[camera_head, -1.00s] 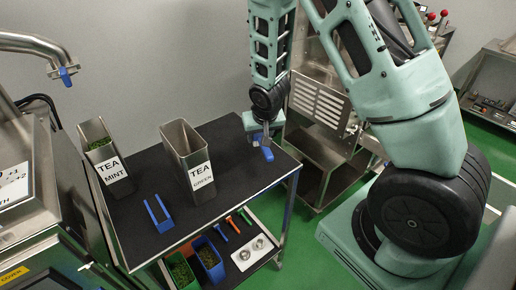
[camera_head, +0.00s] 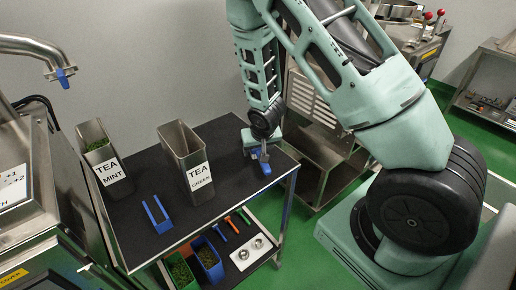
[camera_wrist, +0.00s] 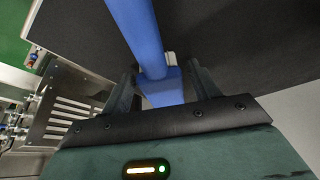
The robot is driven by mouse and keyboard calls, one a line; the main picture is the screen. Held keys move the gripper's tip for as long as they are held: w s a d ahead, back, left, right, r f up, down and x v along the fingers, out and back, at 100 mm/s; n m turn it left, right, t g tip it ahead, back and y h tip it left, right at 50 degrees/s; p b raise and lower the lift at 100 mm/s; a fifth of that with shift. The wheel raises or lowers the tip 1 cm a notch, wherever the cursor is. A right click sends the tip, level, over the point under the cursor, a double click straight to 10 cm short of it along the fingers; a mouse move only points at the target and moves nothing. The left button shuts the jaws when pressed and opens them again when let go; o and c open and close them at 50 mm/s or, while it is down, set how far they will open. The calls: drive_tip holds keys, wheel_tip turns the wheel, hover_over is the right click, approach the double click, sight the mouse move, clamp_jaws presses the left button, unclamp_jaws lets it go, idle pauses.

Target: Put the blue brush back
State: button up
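The blue brush (camera_wrist: 150,45) is between the two fingers of my gripper (camera_wrist: 163,85) in the wrist view, its long handle running up past the top edge. The fingers sit close on both sides of its blue block; a small white part shows beside it. In the head view the brush (camera_head: 264,162) shows as a blue end below my gripper (camera_head: 259,150), over the far right part of the black table top (camera_head: 228,140). My gripper appears shut on it. Whether the brush touches the table is unclear.
Two steel containers, TEA MINT (camera_head: 106,160) and TEA GREEN (camera_head: 188,165), stand on the table. A blue two-pronged piece (camera_head: 157,215) lies before them. The lower shelf holds bins (camera_head: 208,260), small tools (camera_head: 229,226) and a white tray (camera_head: 252,252). Black table surface is free between TEA GREEN and my gripper.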

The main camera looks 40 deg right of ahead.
drive_tip(key=shift+r, duration=0.15)
drive_tip(key=b+v, duration=0.1)
drive_tip(key=v, duration=1.1)
drive_tip(key=s+a+r+n+g+y, duration=0.1)
drive_tip(key=s+a+r+n, duration=0.2)
drive_tip(key=s+a, duration=0.35)
drive_tip(key=s+a+r+n+g+y, duration=0.1)
drive_tip(key=s+a+r+n, duration=0.25)
drive_tip(key=a, duration=0.65)
drive_tip(key=s+a+r+n+g, duration=0.2)
drive_tip(key=s+a+n, duration=0.3)
drive_tip(key=s, duration=0.7)
drive_tip(key=shift+s+a+r, duration=0.3)
drive_tip(key=shift+a+r, duration=0.25)
drive_tip(key=shift+a, duration=0.2)
drive_tip(key=shift+n, duration=0.25)
